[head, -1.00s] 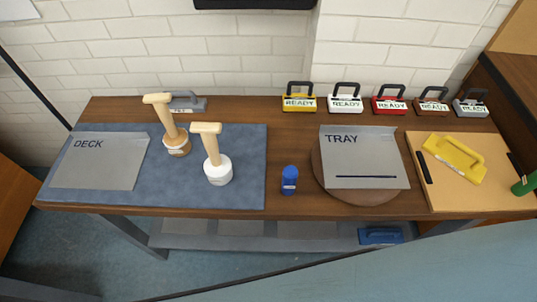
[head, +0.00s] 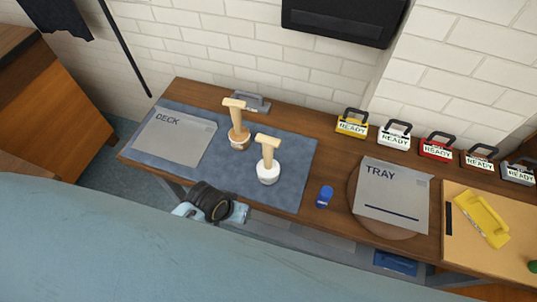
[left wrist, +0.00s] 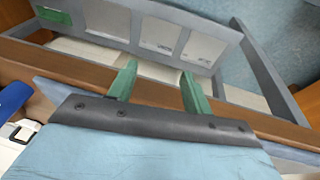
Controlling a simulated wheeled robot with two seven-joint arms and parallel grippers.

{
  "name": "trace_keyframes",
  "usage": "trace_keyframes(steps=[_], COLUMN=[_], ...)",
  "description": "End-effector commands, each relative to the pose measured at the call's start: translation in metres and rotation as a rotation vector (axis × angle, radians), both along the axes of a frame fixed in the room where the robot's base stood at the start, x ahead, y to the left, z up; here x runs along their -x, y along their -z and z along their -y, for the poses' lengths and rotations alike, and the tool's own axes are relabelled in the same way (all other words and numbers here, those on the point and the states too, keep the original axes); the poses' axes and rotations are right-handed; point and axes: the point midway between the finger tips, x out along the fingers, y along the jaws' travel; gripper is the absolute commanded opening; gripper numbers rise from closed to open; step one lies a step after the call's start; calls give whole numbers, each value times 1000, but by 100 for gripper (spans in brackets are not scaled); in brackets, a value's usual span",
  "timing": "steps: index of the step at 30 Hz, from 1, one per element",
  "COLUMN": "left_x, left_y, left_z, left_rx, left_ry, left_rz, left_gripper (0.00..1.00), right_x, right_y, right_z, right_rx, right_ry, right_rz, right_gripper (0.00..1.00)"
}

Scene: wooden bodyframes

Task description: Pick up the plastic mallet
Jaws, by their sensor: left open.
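The plastic mallet, with a white head (head: 268,172) and a pale wooden handle (head: 267,143), stands head down on the blue mat (head: 290,185). A second mallet with a brown wooden head (head: 239,138) stands likewise to its left and farther back. Part of my left arm shows at the bench's front edge in the head view, in front of the mat, but its fingers cannot be made out there. In the left wrist view my left gripper (left wrist: 159,82) has its green fingers apart and empty, over the bench edge. No mallet shows in that view. My right gripper is out of view.
A grey DECK plate (head: 175,138) lies on the mat's left. A grey TRAY plate (head: 393,195) lies on a round board, with a blue object (head: 325,196) left of it. Several READY-labelled holders line the back. A low shelf (left wrist: 150,35) runs under the bench.

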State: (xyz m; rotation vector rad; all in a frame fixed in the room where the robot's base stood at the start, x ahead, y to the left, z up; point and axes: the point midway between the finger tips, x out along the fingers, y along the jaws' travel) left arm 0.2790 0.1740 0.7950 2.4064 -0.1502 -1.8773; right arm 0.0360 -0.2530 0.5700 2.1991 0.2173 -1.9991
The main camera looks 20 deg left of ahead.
Motion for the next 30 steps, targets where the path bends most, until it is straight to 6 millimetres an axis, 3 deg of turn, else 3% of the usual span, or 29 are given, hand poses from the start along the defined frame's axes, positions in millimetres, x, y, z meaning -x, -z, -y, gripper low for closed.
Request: trace_keyframes(steps=[1,6,13,18,24,30], left_x=[-11,-43,-77,-99,-118,-126], left_y=[-34,-121,-171,-217,-265,-290], left_z=[8,43,80,92,79,62], left_rx=[22,126,212,194,81,-2], left_ry=[-12,-83,-224,-390,-656,-837], left_rz=[12,-2,-101,-200,-277,-287], left_gripper=[50,50,50,50,50,50], right_x=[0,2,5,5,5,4], right_y=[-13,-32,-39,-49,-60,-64], right_z=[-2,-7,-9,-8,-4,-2], right_rx=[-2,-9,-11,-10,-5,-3], right_ry=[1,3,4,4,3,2], right_rz=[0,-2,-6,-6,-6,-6], right_gripper=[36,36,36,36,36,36])
